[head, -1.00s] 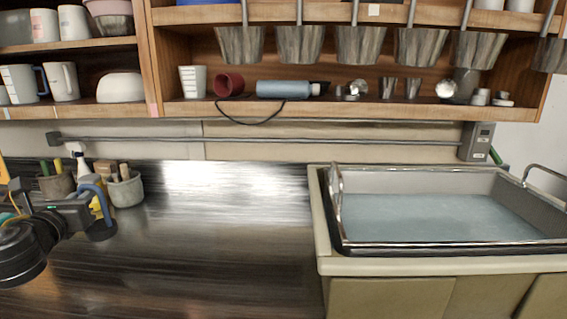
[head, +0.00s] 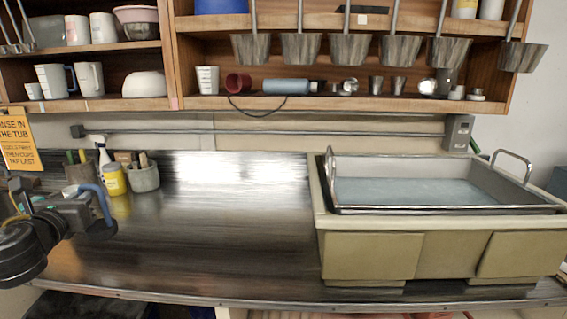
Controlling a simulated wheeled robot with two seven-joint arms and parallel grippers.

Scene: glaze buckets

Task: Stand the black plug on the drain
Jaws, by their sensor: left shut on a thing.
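My left gripper (head: 93,216) comes in from the left, above the left part of the dark counter. It is shut on a dark thing that looks like the black plug (head: 102,229), partly hidden by the gripper. The plug is held at the gripper's right end, and a blue curved part shows above it. I cannot make out a drain in the head view. The large tub (head: 328,199) at the right holds blue-grey liquid, and its floor is hidden. My right gripper is not in view.
The dark counter (head: 215,225) is clear between my left gripper and the tub. A yellow container (head: 114,181), a spray bottle (head: 103,156) and a grey pot of tools (head: 144,178) stand at the back left. Metal buckets (head: 301,47) hang from the shelf above.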

